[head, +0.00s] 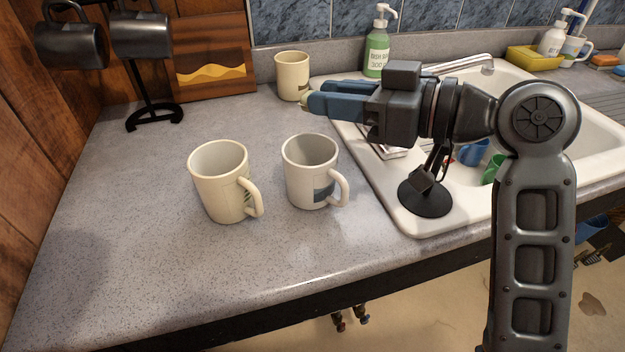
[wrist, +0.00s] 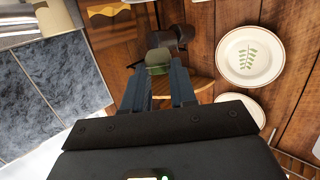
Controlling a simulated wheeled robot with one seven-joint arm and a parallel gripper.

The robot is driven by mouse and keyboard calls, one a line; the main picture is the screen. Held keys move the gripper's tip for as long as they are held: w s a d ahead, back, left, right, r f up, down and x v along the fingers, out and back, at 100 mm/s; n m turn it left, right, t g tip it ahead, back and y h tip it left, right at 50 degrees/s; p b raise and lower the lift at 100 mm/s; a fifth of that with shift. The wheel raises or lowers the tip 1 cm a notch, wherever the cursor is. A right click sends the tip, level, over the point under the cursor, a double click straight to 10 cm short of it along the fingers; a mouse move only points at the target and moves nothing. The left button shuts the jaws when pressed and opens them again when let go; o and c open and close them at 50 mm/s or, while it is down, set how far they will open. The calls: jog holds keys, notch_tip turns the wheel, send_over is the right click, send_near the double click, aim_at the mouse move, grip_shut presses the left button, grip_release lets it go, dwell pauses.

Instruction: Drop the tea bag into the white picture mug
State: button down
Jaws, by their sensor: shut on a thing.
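A white mug (head: 299,187) with a dark blue picture stands upright on the counter left of the sink, its handle to the right. A cream mug (head: 214,190) with a green picture near its handle stands to its left. My gripper (head: 306,102) points left, raised and apart from both mugs; in the head view it appears above and behind the white mug. It is shut on the tea bag (wrist: 158,57), a small greenish thing between the fingertips in the wrist view. Only a yellowish-green tip of it shows in the head view. The bottoms inside both mugs are hard to see.
Another cream mug (head: 288,78) stands at the back. A stand with black mugs (head: 72,45) is at the back left, beside a wooden board (head: 212,38). A green soap bottle (head: 377,52) is by the sink (head: 408,222). The counter's front left is clear.

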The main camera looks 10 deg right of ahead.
jog(key=shift+f, duration=0.2)
jog(key=c, duration=0.8)
grip_release()
jog(key=shift+b+v, duration=0.6)
jog(key=shift+v, duration=3.35)
jog(key=shift+f, duration=0.1)
